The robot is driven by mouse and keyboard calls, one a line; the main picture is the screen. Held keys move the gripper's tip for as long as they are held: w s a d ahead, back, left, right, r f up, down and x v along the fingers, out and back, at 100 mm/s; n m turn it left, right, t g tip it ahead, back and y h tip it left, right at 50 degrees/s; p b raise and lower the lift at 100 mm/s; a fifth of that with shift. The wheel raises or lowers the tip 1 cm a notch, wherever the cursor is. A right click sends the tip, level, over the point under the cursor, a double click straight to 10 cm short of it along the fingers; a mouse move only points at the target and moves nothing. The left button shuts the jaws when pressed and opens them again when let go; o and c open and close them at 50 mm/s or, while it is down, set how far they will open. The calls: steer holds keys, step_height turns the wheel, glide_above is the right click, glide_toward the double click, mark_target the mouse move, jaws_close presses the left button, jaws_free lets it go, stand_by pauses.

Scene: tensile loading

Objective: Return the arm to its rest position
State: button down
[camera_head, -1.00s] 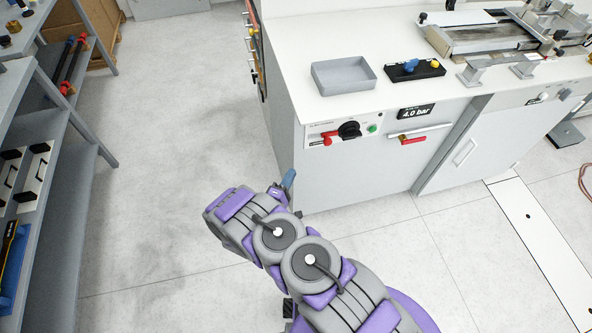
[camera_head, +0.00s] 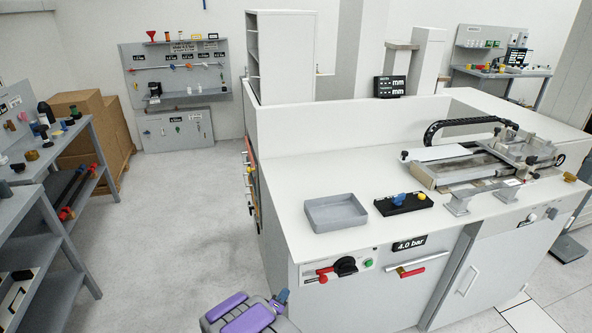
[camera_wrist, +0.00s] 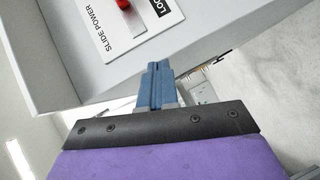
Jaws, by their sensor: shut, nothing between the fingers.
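My gripper (camera_wrist: 156,84) shows in the wrist view with its blue fingers together and nothing between them. In the head view its blue tip (camera_head: 283,296) and part of my purple and grey arm (camera_head: 240,315) show at the bottom edge, low in front of the white bench (camera_head: 335,310). The rest of the arm is out of frame. In the wrist view the bench front with a "SLIDE POWER" label plate (camera_wrist: 135,30) is just beyond the fingers. No contact with the bench can be made out.
A grey tray (camera_head: 336,213) and a black block with blue and yellow knobs (camera_head: 403,203) sit on the bench top. A test rig (camera_head: 485,165) stands at its right. Shelves (camera_head: 40,210) line the left side. The floor (camera_head: 185,225) between is clear.

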steer(key=w+a+r+m+g+y, duration=0.25)
steer(key=r+m+g+y, duration=0.2)
steer(key=r, duration=0.75)
steer(key=s+d+r+g+y, duration=0.3)
steer(key=s+d+r, duration=0.2)
steer(key=s+r, duration=0.45)
steer(key=s+d+r+m+g, duration=0.2)
steer(key=s+d+r+g, duration=0.1)
steer(key=s, duration=1)
steer(key=s+d+r+m+g+h, duration=0.1)
steer(key=s+d+r, duration=0.4)
steer(key=s, duration=0.8)
steer(key=s+d+r+m+g+h, duration=0.1)
steer(key=s+d+r+m+g, duration=0.2)
steer(key=s+d, duration=0.6)
steer(key=shift+s+d+r+g, duration=0.25)
steer(key=shift+s+r+g, duration=0.55)
steer(key=shift+s, duration=1.1)
steer(key=shift+f, duration=0.1)
steer(key=shift+a, duration=0.5)
